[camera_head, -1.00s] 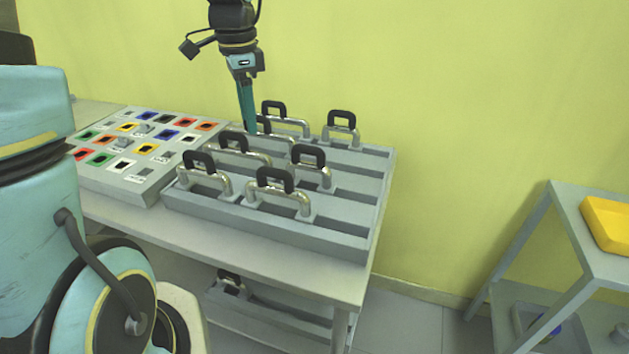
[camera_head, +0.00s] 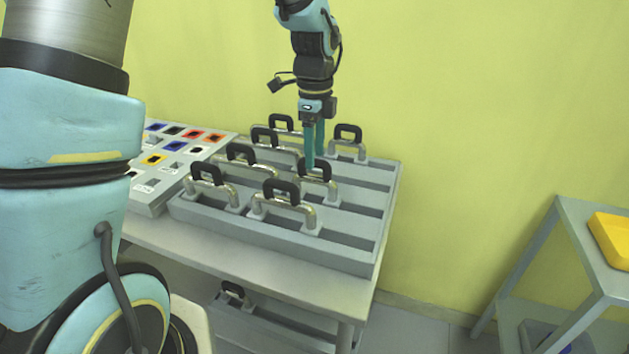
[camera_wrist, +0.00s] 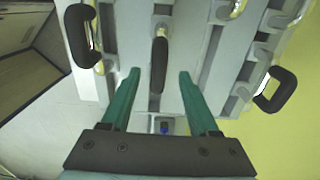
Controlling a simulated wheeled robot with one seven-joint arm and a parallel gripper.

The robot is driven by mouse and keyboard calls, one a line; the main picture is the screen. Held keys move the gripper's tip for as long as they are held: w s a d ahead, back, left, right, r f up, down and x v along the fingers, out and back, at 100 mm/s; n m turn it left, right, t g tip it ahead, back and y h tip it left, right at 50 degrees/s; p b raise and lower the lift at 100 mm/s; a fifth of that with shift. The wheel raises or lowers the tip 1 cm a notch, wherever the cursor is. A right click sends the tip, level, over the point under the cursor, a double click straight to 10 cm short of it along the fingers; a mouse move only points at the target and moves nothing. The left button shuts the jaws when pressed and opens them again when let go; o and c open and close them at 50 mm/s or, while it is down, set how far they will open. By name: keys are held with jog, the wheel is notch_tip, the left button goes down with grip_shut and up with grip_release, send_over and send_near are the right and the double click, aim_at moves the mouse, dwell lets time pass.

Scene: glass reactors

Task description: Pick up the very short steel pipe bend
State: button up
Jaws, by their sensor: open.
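Several steel pipe bends with black handles stand in a grey slotted rack. Two look short: one near the rack's middle right (camera_head: 334,189) and one at the back right (camera_head: 361,148). I cannot tell for certain which is the very short one. My gripper (camera_head: 314,166) points down over the middle-right bend, its teal fingers partly hiding that bend's black handle. In the wrist view my gripper (camera_wrist: 157,74) is open, with a black handle (camera_wrist: 159,64) seen between and beyond the fingertips. Nothing is held.
The grey rack (camera_head: 378,213) stands on a table, with longer pipe bends (camera_head: 293,211) at its front and left. A panel with coloured squares (camera_head: 190,160) lies to the left. A shelf with a yellow tray (camera_head: 612,241) stands at the right. The rack's right slots are empty.

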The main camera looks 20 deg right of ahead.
jog(key=shift+a+f, duration=0.1)
jog(key=shift+f, duration=1.45)
jog(key=shift+c, duration=0.2)
grip_shut()
